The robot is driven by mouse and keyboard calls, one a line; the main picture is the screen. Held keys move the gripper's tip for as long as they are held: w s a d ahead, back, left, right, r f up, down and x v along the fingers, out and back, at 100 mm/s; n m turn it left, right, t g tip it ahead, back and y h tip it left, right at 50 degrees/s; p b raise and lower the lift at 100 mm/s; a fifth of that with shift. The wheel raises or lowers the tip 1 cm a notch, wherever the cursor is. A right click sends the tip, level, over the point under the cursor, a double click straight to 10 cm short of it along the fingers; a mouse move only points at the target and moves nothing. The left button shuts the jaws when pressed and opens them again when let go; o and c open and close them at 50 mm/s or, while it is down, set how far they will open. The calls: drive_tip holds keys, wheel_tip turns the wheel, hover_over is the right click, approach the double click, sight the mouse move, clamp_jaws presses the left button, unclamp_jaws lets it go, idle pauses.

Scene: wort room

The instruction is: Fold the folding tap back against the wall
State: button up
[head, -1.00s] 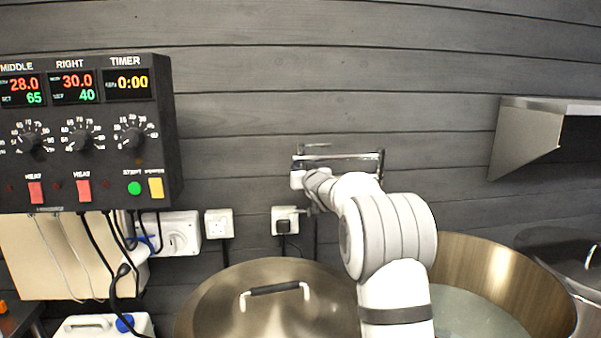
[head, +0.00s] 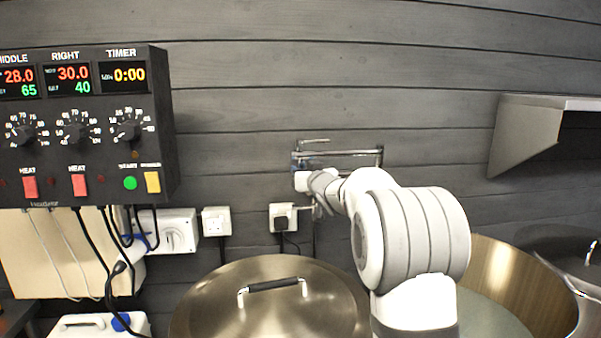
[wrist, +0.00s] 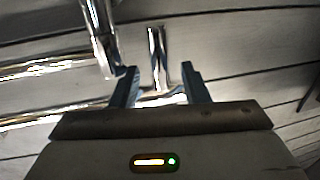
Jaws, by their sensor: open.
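The folding tap (head: 345,153) is a chrome double-bar pipe on the grey plank wall, with a thin lever at its upper left. Its left end is partly hidden behind my white wrist in the head view. In the wrist view its chrome pipes (wrist: 100,35) fill the left side, and a short upright chrome piece (wrist: 157,50) stands between and beyond my fingers. My gripper (wrist: 162,80) is open around this piece's lower end, with a gap to each dark finger. I cannot tell whether either finger touches the pipe.
A lidded steel pot (head: 268,305) stands below the tap, and an open pot (head: 500,270) stands at right behind my arm. A control box (head: 85,125) hangs at left. Sockets (head: 283,217) with a plug sit under the tap. A steel shelf (head: 535,130) juts out at right.

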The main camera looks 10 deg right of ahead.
drive_tip(key=shift+s+d, duration=0.15)
drive_tip(key=shift+s, duration=1.1)
drive_tip(key=s+a+f+g, duration=0.2)
drive_tip(key=s+f+g, duration=0.3)
drive_tip(key=s, duration=1)
drive_tip(key=s+a+f+g+h, duration=0.1)
drive_tip(key=s+f+g, duration=0.4)
drive_tip(key=s, duration=1.1)
drive_tip(key=s+a+f+m+g, duration=0.1)
drive_tip(key=s+a+f+g, duration=0.2)
drive_tip(key=s+f, duration=0.7)
drive_tip(key=s+g, duration=0.1)
drive_tip(key=s, duration=0.5)
drive_tip(key=shift+s+f+g+h, duration=0.15)
drive_tip(key=shift+f+g+h, duration=0.1)
drive_tip(key=shift+g+h, duration=0.15)
drive_tip(key=shift+a, duration=0.1)
drive_tip(key=shift+c, duration=0.5)
